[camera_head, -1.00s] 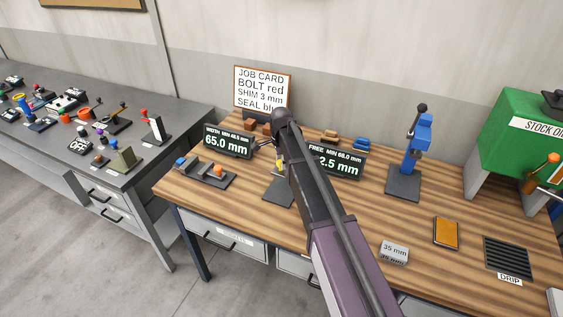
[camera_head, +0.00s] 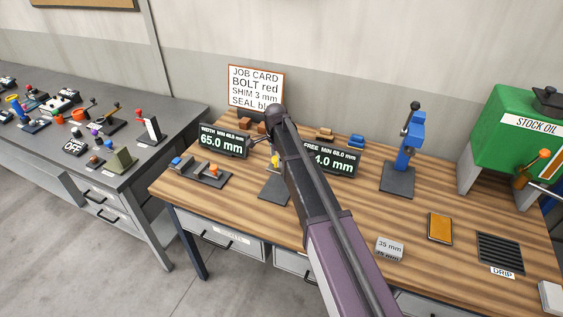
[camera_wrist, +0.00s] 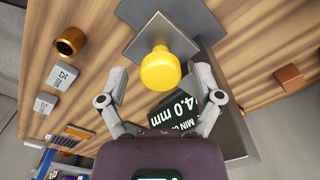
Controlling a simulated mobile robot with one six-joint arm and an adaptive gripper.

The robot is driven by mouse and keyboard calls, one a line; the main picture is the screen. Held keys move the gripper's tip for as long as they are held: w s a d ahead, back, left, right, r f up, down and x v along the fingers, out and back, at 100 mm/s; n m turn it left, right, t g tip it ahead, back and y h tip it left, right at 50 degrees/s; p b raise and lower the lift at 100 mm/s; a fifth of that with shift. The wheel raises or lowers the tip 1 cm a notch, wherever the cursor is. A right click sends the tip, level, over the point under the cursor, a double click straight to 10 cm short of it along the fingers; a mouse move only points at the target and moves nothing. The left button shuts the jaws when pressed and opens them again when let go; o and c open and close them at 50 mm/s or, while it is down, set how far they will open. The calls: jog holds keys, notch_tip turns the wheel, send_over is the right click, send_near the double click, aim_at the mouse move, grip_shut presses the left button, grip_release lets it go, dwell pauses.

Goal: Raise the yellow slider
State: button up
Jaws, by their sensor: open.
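The yellow slider (camera_wrist: 160,69) shows in the wrist view as a round yellow knob in front of a grey square plate (camera_wrist: 150,36). My gripper (camera_wrist: 159,80) is open, with one finger on each side of the knob and visible gaps between. In the head view only a bit of the yellow slider (camera_head: 275,160) shows beside my arm, above a dark base plate (camera_head: 274,188). My arm hides most of the gripper there.
A WIDTH display (camera_head: 224,141) reads 65.0 mm, behind a small fixture (camera_head: 202,172). A job card (camera_head: 256,87) stands at the back. A blue press-like stand (camera_head: 411,140), an orange pad (camera_head: 439,228), a 35 mm block (camera_head: 389,248) and a drip grate (camera_head: 500,253) are to the right.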

aim_at(276, 158)
jog(key=shift+f, duration=0.2)
jog(key=shift+f+b, duration=0.55)
jog(key=shift+b, duration=0.2)
notch_tip(276, 158, up, 14)
jog(key=p, duration=1.4)
jog(key=s+d+f+n+b, duration=0.5)
jog(key=s+d+f+b, duration=0.3)
jog(key=s+d, duration=0.2)
jog(key=s+d+f+n+b, duration=0.6)
jog(key=s+d+f+b, duration=0.2)
jog(key=s+d, duration=0.3)
jog(key=shift+s+f, duration=0.3)
jog(key=shift+s, duration=0.3)
jog(key=shift+s+b, duration=0.1)
jog(key=shift+b, duration=0.2)
jog(key=s, duration=0.1)
jog(key=s+d+f+n+b, duration=0.1)
jog(key=s+d+n, duration=0.1)
jog(key=shift+s+d+f, duration=0.1)
jog(key=shift+s+f, duration=0.15)
jog(key=shift+s, duration=0.05)
